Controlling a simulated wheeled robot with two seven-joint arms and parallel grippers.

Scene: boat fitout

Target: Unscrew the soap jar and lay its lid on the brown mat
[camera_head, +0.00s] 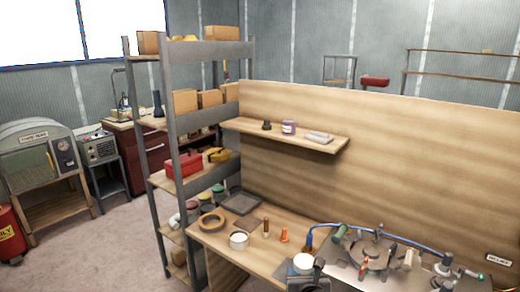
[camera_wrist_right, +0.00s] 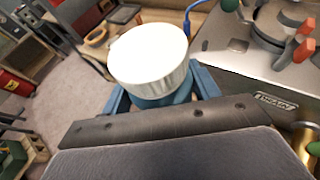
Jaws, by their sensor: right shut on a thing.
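A white, round, ribbed lid (camera_wrist_right: 150,55) fills the space between the blue fingers of my right gripper (camera_wrist_right: 160,96). The gripper is shut on it. In the head view the lid (camera_head: 303,263) shows at the bench's front edge, above the dark gripper. Its underside is hidden, so I cannot tell whether a jar is beneath it. I cannot pick out the brown mat for certain; a flat dark brownish patch lies behind the container. My left gripper is not in view.
A brown ring (camera_head: 211,223), a wooden cylinder (camera_head: 266,226) and an orange cone (camera_head: 284,235) stand on the bench left of the gripper. A dark tray (camera_head: 240,203) lies behind. A metal plate with clamps and a blue hose (camera_head: 325,226) crowds the right side.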

